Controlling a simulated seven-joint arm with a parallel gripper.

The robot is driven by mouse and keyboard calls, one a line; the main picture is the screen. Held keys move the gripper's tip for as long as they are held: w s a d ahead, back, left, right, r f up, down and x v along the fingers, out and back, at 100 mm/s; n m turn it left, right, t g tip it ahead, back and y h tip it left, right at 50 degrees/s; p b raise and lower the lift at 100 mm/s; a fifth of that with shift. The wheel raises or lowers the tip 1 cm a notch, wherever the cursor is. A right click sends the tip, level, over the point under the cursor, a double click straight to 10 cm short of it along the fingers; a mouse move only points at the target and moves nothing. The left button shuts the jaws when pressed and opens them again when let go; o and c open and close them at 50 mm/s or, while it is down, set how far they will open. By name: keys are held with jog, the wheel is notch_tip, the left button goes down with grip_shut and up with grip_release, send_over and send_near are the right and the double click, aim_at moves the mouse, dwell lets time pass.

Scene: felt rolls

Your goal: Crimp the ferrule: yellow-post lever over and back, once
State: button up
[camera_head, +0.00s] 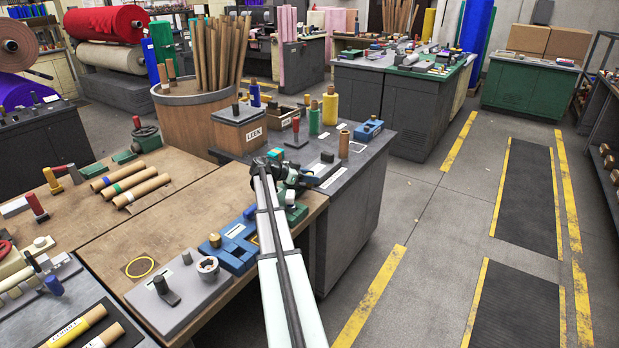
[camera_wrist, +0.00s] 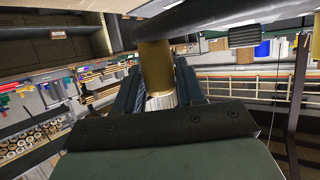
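My arm reaches away from the bottom middle of the head view, and my gripper (camera_head: 283,160) is at its far end, small and partly hidden among green and dark parts. In the wrist view, my gripper's dark fingers (camera_wrist: 158,80) stand apart with a brass-coloured cylinder (camera_wrist: 156,64) between them. Its lower part is pale and ribbed. I cannot tell whether the fingers press on it. A yellow post with a red-handled lever (camera_head: 52,181) stands on the left bench, well away from my gripper. The ferrule cannot be told apart for certain.
A red-handled post (camera_head: 37,206) stands near the yellow one. Cardboard tubes (camera_head: 130,184) lie on the wooden bench. A blue block (camera_head: 236,247) and a grey plate (camera_head: 178,290) lie left of my arm. A grey aisle is free at right.

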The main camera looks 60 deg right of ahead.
grip_shut()
jog(key=shift+w+d, duration=0.25)
jog(key=shift+d, duration=0.5)
jog(key=shift+o, duration=1.9)
grip_release()
jog(key=shift+a, duration=0.1)
jog(key=v, duration=1.3)
jog(key=shift+w+a+r, duration=0.2)
